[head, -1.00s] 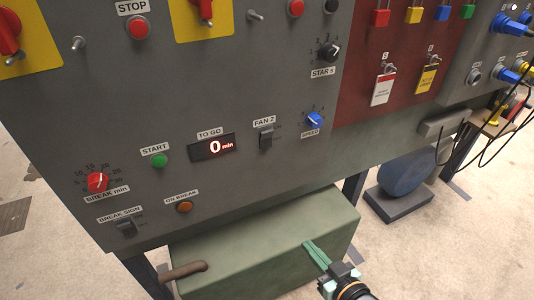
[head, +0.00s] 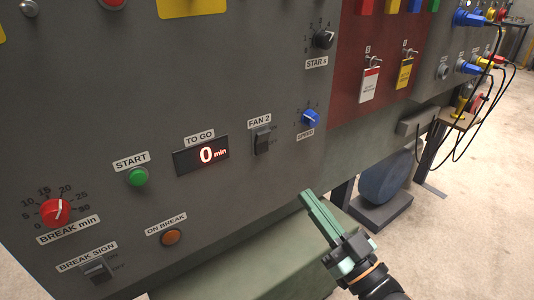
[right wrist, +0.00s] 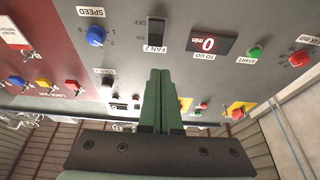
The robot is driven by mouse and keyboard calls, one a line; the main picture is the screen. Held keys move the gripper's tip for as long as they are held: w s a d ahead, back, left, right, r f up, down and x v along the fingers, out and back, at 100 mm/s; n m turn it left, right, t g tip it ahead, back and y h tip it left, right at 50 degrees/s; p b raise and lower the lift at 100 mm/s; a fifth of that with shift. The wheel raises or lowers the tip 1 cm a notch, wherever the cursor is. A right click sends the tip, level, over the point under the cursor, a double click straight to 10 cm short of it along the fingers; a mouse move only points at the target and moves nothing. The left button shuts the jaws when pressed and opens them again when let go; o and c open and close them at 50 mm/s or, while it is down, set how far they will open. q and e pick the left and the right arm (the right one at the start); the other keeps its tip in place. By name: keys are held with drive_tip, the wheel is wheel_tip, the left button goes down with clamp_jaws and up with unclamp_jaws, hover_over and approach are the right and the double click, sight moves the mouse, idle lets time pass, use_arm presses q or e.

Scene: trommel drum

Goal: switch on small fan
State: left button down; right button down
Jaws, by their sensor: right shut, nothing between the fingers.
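The FAN 2 switch (head: 262,140) is a dark rocker on the grey panel, right of the TO GO display. In the right wrist view the FAN 2 switch (right wrist: 156,33) shows upside down, with OFF and ON marks; I cannot tell its position for sure. The blue SPEED knob (head: 310,118) is to its right. My right gripper (head: 306,195) has green fingers shut together and empty. In the head view its tips show below and right of the switch, apart from it. In the right wrist view the fingers (right wrist: 160,75) point towards the switch. My left gripper is not in view.
The TO GO display (head: 202,155) reads 0 min. The green START button (head: 138,177), orange ON BREAK light (head: 171,237) and red BREAK min knob (head: 55,213) are to the left. A green box (head: 250,275) sits below the panel. Tags (head: 370,85) hang on the red panel.

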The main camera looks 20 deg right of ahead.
drive_tip(key=shift+r, duration=0.1)
idle(0.3)
approach(260, 136)
drive_tip(key=x, duration=0.6)
drive_tip(key=shift+w+a+r, duration=0.1)
drive_tip(key=shift+w+r, duration=0.05)
drive_tip(key=shift+w, duration=0.2)
drive_tip(key=shift+r+p, duration=0.1)
drive_tip(key=shift+p, duration=0.2)
